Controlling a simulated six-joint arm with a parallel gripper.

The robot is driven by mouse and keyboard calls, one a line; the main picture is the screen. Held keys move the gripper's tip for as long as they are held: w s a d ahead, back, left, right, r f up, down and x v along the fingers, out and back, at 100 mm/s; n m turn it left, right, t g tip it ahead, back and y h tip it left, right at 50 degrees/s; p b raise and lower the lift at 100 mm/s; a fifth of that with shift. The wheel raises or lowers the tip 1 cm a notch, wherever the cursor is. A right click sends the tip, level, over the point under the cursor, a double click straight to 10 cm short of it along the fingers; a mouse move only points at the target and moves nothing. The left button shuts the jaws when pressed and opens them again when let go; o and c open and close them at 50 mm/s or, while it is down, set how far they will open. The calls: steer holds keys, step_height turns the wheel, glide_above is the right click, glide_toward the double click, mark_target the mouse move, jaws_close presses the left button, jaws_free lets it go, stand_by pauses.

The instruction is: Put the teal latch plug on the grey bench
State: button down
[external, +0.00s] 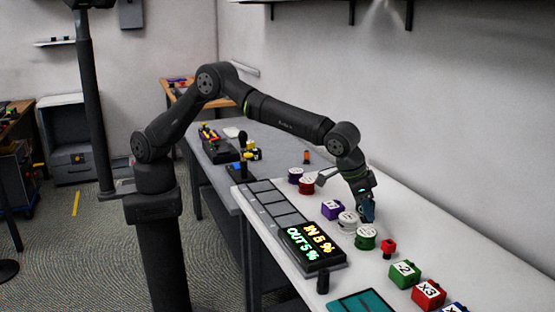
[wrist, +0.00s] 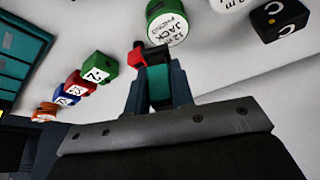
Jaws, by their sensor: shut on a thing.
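My gripper (external: 368,212) is low over the white table, beside the white and green spools. In the wrist view its fingers (wrist: 158,86) are shut on a teal piece (wrist: 158,84), which I take to be the teal latch plug. The fingers hide part of it, and in the external view I cannot make it out clearly. I cannot tell whether it touches the table. The grey bench (external: 283,149) stands behind the far end of the white table, left of my gripper.
A green spool (external: 366,238), a white spool (external: 347,222) and a red piece (external: 388,247) are close to my gripper. Purple, green and red blocks stand along the table. A display panel (external: 312,242) lines its left edge. The bench holds a dark device (external: 219,150) and yellow pieces.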

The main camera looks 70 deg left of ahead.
glide_above(380, 239)
step_height(380, 239, down, 5)
steer(key=shift+w+r, duration=0.1)
steer(key=shift+f, duration=1.95)
steer(key=shift+f, duration=0.15)
steer(key=c, duration=1.3)
jaws_free()
steer(key=shift+o, duration=0.2)
steer(key=v, duration=1.1)
steer(key=shift+o, duration=0.8)
steer(key=shift+s+r, duration=0.3)
steer(key=shift+r, duration=0.3)
